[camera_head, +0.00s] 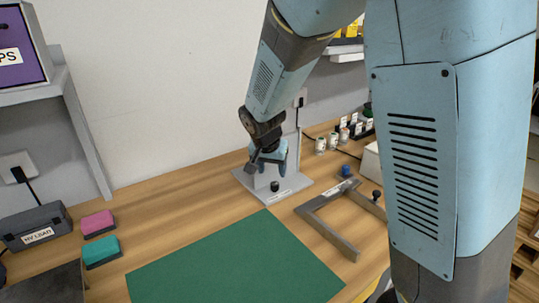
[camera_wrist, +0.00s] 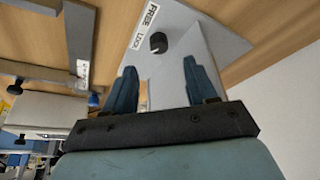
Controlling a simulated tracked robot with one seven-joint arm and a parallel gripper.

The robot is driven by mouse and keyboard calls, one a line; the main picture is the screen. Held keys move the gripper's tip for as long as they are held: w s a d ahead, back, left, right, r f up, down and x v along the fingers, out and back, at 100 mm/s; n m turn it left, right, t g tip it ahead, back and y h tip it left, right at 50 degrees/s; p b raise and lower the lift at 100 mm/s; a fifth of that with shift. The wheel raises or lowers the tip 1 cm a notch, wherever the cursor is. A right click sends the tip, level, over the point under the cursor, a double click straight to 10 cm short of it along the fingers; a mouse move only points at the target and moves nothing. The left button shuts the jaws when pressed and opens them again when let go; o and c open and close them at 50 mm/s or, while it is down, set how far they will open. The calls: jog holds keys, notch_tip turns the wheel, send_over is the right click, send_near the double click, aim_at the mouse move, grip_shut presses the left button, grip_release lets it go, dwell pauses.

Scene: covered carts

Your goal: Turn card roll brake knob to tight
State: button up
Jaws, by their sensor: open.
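A grey plate stand (camera_head: 243,184) sits on the wooden table with a small black knob (camera_head: 274,186) on its base. The same knob (camera_wrist: 158,43) shows in the wrist view beside a white label (camera_wrist: 147,22) that seems to read FREE and LOCK. No label reading "tight" is legible, so I cannot tell whether this is the card roll brake knob. My gripper (camera_head: 268,160) is over the stand; in the wrist view my gripper (camera_wrist: 160,66) is open and empty, with the knob beyond its fingertips. No contact shows.
A grey angled frame (camera_head: 325,234) lies right of the stand, with a blue knob (camera_head: 346,170) and a black knob (camera_head: 376,195) near it. Small bottles (camera_head: 321,145) stand behind. A green mat (camera_head: 235,265) lies in front, with pink (camera_head: 97,223) and teal (camera_head: 101,251) blocks at left.

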jog(key=v, duration=0.6)
jog(key=shift+r, duration=0.1)
dwell(0.5)
